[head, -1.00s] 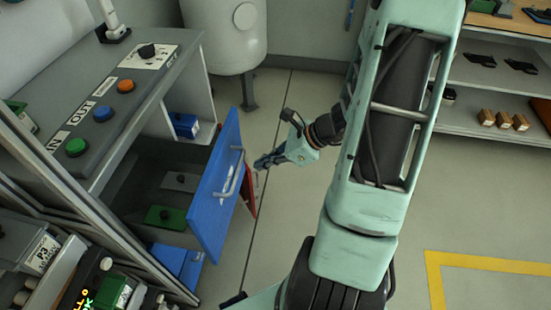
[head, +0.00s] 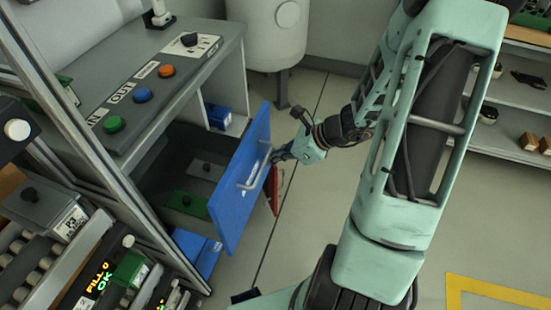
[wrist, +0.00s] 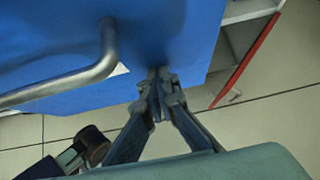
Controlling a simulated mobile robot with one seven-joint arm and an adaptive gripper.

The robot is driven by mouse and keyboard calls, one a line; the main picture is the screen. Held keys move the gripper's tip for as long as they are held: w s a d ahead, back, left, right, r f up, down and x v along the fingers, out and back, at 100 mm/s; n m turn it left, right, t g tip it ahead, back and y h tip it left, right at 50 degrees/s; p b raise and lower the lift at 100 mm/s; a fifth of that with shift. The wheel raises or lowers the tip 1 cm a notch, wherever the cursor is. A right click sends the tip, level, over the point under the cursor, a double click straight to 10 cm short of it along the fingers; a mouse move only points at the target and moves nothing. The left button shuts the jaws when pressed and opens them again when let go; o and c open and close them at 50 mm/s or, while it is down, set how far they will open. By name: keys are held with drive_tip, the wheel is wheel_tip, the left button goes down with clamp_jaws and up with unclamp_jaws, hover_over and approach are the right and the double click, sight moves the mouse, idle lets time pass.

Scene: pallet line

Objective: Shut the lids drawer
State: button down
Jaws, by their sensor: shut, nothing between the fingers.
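The open drawer has a blue front (head: 240,190) with a grey bar handle (head: 255,168) and stands well out from the grey cabinet. Inside it lie a green lid (head: 187,204) and a grey lid (head: 208,168), each with a dark knob. My gripper (head: 276,157) is at the outer face of the blue front, beside the far end of the handle. In the wrist view the closed fingertips (wrist: 157,75) are at the blue front (wrist: 180,30), close to its edge, with the handle (wrist: 85,70) to their left. I cannot tell whether they touch it. The fingers hold nothing.
The cabinet top (head: 150,75) carries green, blue and orange buttons. A blue bin (head: 196,250) is below the drawer. A white tank (head: 268,35) stands behind. Floor to the right is clear.

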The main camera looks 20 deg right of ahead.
drive_tip(key=w+a+b, duration=0.2)
drive_tip(key=w+a, duration=0.9)
drive_tip(key=a, duration=0.5)
drive_tip(key=shift+w, duration=0.25)
drive_tip(key=shift+w+r, duration=0.1)
drive_tip(key=shift+r, duration=0.1)
